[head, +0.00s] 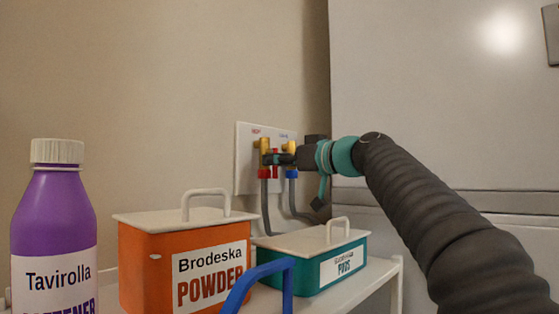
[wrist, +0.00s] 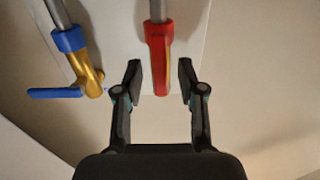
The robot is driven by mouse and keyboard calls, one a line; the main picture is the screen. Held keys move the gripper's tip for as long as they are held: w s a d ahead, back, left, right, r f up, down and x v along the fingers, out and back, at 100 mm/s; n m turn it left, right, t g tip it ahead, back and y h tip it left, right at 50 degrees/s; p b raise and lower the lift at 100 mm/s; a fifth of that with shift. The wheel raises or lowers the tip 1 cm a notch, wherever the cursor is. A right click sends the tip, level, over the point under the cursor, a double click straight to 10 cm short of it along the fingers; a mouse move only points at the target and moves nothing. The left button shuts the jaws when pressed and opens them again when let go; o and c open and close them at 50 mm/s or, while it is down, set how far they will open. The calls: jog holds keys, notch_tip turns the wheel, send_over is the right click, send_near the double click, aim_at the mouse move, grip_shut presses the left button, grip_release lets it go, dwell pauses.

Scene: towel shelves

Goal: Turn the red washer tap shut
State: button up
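The red washer tap shows in the wrist view as a long red handle (wrist: 159,60) in line with a grey hose. My gripper (wrist: 160,76) is open, with one fingertip on each side of the handle's end and a gap on both sides. In the head view my gripper (head: 271,159) is at the wall plate, in front of the taps. The red tap's brass body (head: 264,147) shows there above a red collar, its handle partly hidden by my fingers. The blue tap (wrist: 89,78) is to the left in the wrist view, its blue lever crosswise to its hose.
A white wall plate (head: 246,170) carries both taps, with grey hoses hanging below. A teal pods box (head: 310,265), an orange powder box (head: 165,265) and a purple softener bottle (head: 52,220) stand on a white shelf below. A large white appliance (head: 440,90) is at right.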

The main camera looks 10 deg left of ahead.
grip_shut()
jog(key=m+p, duration=0.2)
jog(key=m, duration=0.2)
jog(key=s+r+m+p, duration=0.1)
jog(key=m+p, duration=0.1)
jog(key=m, duration=0.3)
jog(key=a+m+p, duration=0.1)
jog(key=m, duration=0.4)
jog(key=shift+s+r+p, duration=0.3)
jog(key=shift+r+p, duration=0.1)
jog(key=shift+r+m+p, duration=0.2)
jog(key=shift+m+p, duration=0.85)
jog(key=shift+m, duration=0.85)
